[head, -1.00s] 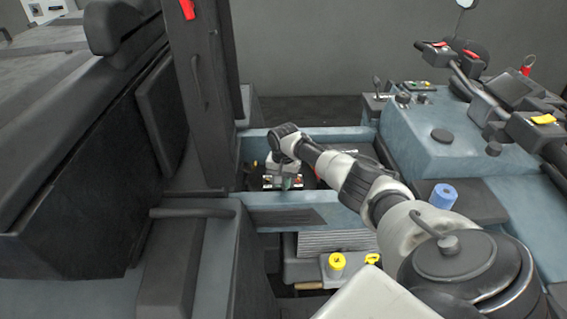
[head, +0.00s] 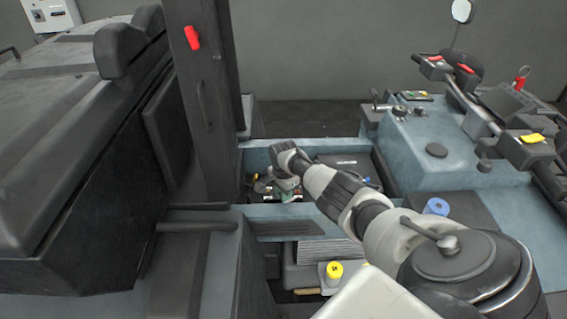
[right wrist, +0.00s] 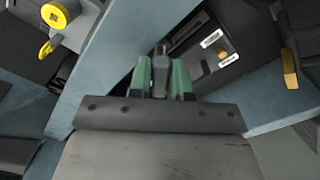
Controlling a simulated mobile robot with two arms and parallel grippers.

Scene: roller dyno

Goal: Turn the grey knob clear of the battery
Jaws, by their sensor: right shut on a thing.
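The right gripper (right wrist: 161,78) has green fingers shut on the grey knob (right wrist: 160,72), a narrow upright grey piece between the fingertips. In the head view the right gripper (head: 275,192) reaches down into the blue-walled compartment, and my wrist hides most of the knob. The battery appears to be the black box (head: 345,162) with pale lettering at the right of that compartment. In the right wrist view a dark surface with white labels (right wrist: 212,38) lies just right of the fingers. I cannot tell whether the knob overlaps the battery. The left gripper is not in view.
The blue compartment wall (head: 300,211) runs close in front of my right gripper. A yellow cap (head: 334,270) sits below it. A blue cap (head: 437,207) stands right of my forearm. A dark post (head: 205,90) rises at the left.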

